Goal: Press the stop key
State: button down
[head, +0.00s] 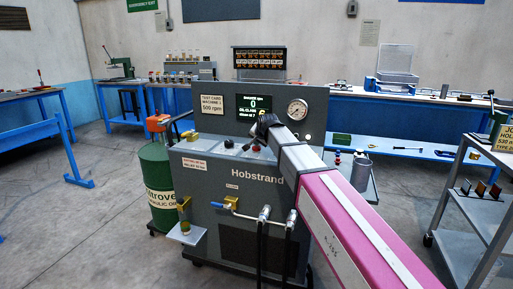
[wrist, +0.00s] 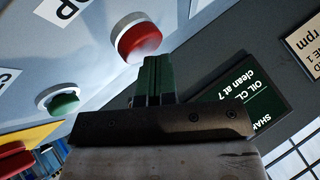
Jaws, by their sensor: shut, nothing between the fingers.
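The stop key (wrist: 138,38) is a round red button in a pale collar on the grey-blue panel in the wrist view. A white label ending in "OP" (wrist: 62,8) sits beside it. My gripper (wrist: 154,66) is shut and empty, its green fingertips right at the key's lower edge; I cannot tell whether they touch it. In the head view my gripper (head: 266,122) is over the sloped top of the grey Hobstrand machine (head: 205,170), where a small red part (head: 256,148) shows just below it. I cannot tell which control that is.
A green button (wrist: 62,103) and a red knob (wrist: 14,160) on yellow are on the same panel. The dark display (head: 254,107) and a round gauge (head: 297,109) stand behind my gripper. A green drum (head: 157,180) is left of the machine, a grey trolley (head: 480,215) right.

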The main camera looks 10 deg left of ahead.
aim_at(258, 147)
jog(key=shift+r, duration=0.85)
jog(key=shift+r, duration=2.55)
